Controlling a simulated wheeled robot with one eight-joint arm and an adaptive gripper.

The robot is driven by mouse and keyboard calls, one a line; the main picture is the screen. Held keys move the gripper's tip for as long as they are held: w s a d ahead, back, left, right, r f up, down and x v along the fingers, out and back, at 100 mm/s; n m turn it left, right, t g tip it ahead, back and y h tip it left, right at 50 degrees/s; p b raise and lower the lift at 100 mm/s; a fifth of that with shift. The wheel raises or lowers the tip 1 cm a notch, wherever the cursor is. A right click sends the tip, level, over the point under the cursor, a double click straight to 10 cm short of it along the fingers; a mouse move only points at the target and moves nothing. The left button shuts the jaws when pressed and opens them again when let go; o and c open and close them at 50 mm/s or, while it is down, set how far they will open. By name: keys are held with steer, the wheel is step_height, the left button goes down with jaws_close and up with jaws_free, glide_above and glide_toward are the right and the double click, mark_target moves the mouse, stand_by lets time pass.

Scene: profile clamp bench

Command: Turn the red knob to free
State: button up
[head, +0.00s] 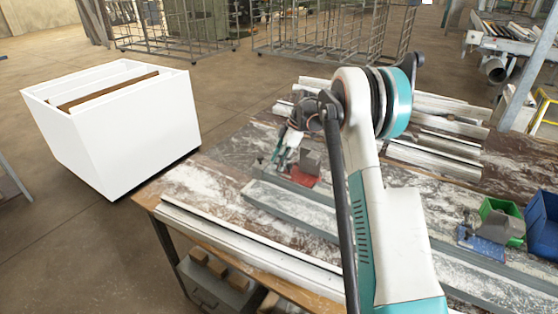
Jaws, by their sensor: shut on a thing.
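A red clamp (304,178) with a grey block sits on the bench, left of my arm and at the grey rail. My gripper (282,160) is at the left side of this clamp, low over the bench. It is shut on the red knob, which is small and mostly hidden by the fingers. The knob's turn angle cannot be told from here. A blue clamp (482,248) with a grey block stands at the right end of the bench.
A long grey rail (335,218) and a white profile (245,240) lie across the bench (205,180). More white profiles (434,158) lie at the back. Green (501,212) and blue (543,222) bins stand at the right. A white crate (135,125) stands left of the bench.

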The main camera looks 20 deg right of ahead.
stand_by(0.3)
steer(key=o, duration=1)
steer(key=shift+o, duration=0.2)
steer(key=shift+r, duration=0.1)
steer(key=v, duration=1.1)
steer(key=shift+d+r, duration=0.25)
steer(key=shift+r, duration=0.1)
